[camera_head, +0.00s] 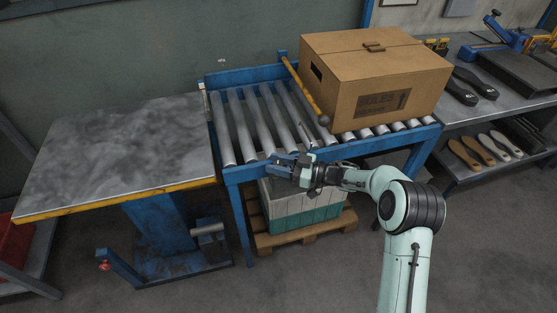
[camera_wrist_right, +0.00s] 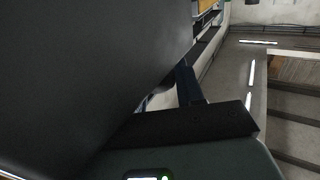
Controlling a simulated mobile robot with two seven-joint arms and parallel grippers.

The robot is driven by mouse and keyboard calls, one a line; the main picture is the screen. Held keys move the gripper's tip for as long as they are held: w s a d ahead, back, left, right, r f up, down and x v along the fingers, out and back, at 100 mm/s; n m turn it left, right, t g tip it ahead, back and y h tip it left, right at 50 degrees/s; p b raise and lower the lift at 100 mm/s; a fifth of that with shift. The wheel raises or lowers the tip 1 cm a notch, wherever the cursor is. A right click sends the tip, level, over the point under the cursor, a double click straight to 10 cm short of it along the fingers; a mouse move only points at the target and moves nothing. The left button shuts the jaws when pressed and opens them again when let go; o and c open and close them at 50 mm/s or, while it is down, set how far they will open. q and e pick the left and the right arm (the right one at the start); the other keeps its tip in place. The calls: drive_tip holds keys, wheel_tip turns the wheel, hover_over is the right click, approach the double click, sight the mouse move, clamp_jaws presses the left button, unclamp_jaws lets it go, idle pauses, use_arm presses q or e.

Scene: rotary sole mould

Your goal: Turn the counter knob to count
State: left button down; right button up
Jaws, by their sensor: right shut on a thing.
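My right gripper (camera_head: 279,163) is at the front blue rail of the roller conveyor (camera_head: 236,174), near the rail's left part. Its fingers are shut on a small part there, taken to be the counter knob, which the fingers hide. No dial or count can be read in the head view. In the right wrist view a dark gripper part (camera_wrist_right: 195,122) crosses the lower middle, with a large dark surface filling the left; the knob cannot be made out there. My left gripper is not in view.
A cardboard box (camera_head: 375,80) stands on the conveyor's right part behind a yellow bar (camera_head: 304,91). A grey-topped lift table (camera_head: 120,150) is at the left. A crate (camera_head: 300,218) on a pallet sits below the conveyor. A bench (camera_head: 470,113) with soles is at the right.

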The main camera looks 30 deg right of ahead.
drive_tip(key=shift+n+g+y, duration=0.5)
drive_tip(key=shift+g, duration=0.1)
drive_tip(key=shift+r, duration=0.1)
drive_tip(key=o, duration=0.9)
drive_tip(key=shift+o, duration=0.2)
drive_tip(key=p+v, duration=0.1)
drive_tip(key=v, duration=1.2)
drive_tip(key=shift+d, duration=0.25)
